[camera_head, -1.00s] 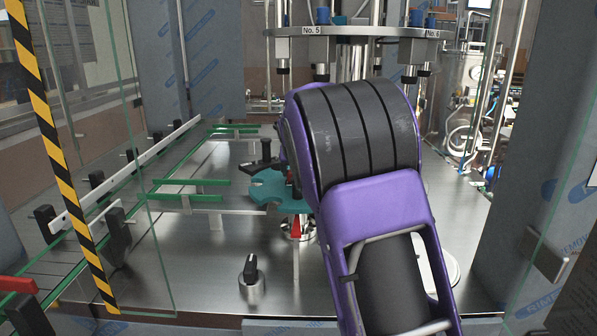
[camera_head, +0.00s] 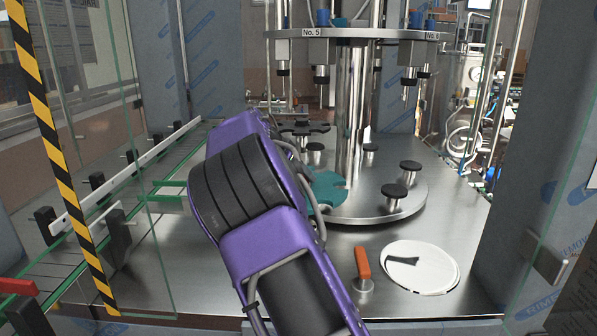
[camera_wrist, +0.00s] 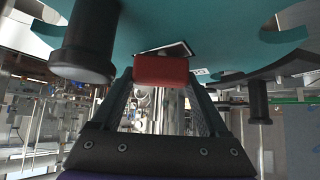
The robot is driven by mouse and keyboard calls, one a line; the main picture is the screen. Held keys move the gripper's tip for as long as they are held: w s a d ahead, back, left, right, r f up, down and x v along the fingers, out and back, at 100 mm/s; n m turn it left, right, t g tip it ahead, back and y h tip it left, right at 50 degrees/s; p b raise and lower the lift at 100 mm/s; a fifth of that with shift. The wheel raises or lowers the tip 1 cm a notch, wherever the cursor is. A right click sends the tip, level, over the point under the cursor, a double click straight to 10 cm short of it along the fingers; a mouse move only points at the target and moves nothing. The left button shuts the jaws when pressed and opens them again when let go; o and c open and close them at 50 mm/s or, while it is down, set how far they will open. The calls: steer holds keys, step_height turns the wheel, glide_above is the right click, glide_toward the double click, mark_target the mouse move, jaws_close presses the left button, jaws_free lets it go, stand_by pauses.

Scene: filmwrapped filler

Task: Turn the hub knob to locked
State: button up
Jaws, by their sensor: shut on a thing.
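In the wrist view a red block (camera_wrist: 160,69), which looks like the hub knob, sits between the fingertips of my gripper (camera_wrist: 160,80). My gripper is shut on it. The teal star wheel (camera_wrist: 205,25) lies just beyond the red block, with a small black-and-white label showing beside it. I cannot read the knob's setting. In the head view my arm covers my gripper and the knob. Part of the teal star wheel (camera_head: 328,190) shows right of my arm.
An orange-handled lever (camera_head: 362,264) and a white disc (camera_head: 422,268) sit on the steel deck at the right. A round steel table (camera_head: 375,212) with black-topped posts stands behind. Green-edged conveyor rails (camera_head: 100,215), glass and a striped post (camera_head: 60,150) stand left.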

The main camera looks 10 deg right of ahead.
steer(key=m+g+h, duration=0.2)
steer(key=m+g, duration=0.1)
steer(key=m, duration=0.1)
steer(key=shift+m, duration=0.3)
steer(key=shift+m+g, duration=0.6)
steer(key=shift+m, duration=0.2)
stand_by(0.4)
steer(key=o, duration=1.2)
steer(key=shift+o, duration=0.2)
steer(key=shift+r, duration=0.1)
